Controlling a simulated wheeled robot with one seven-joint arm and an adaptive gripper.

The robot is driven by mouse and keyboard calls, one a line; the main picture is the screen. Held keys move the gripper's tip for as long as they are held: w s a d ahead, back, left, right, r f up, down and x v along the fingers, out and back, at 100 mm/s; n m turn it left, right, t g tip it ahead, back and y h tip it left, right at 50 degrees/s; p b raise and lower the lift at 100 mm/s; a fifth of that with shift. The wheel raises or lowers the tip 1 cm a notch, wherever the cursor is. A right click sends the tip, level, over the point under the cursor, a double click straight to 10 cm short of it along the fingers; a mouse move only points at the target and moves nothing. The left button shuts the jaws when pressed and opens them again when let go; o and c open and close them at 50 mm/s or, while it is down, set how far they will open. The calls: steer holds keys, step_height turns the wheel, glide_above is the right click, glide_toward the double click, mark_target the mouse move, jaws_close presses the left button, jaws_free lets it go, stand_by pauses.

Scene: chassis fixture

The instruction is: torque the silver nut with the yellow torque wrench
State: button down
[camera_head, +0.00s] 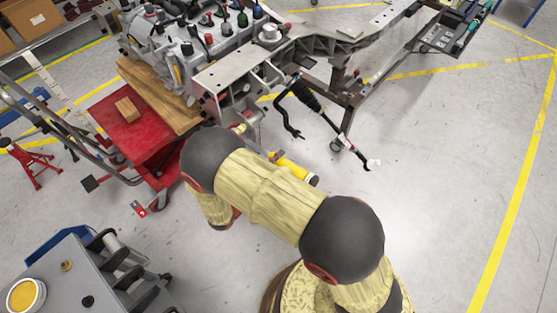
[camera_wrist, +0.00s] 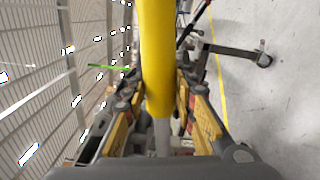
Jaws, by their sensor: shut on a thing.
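The yellow torque wrench (camera_wrist: 157,60) runs down the middle of the wrist view, between the two fingers of my gripper (camera_wrist: 156,108). My gripper is shut on it. In the head view a yellow part of the wrench (camera_head: 296,169) shows just beyond my arm, beside the front of the chassis. My arm hides the rest of the wrench, and my gripper is mostly hidden there too. I cannot make out the silver nut in either view, nor tell whether the wrench touches it.
The chassis frame (camera_head: 315,45) carries an engine (camera_head: 190,48) and has a black steering linkage (camera_head: 318,108) hanging out to the right. A red cart (camera_head: 125,133) with wood blocks stands at left. A grey tool cart (camera_head: 75,285) is at lower left. The floor at right is clear.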

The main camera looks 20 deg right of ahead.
steer(key=shift+f, duration=0.1)
steer(key=shift+v, duration=1.1)
stand_by(0.6)
steer(key=shift+v, duration=2.4)
steer(key=shift+p, duration=0.3)
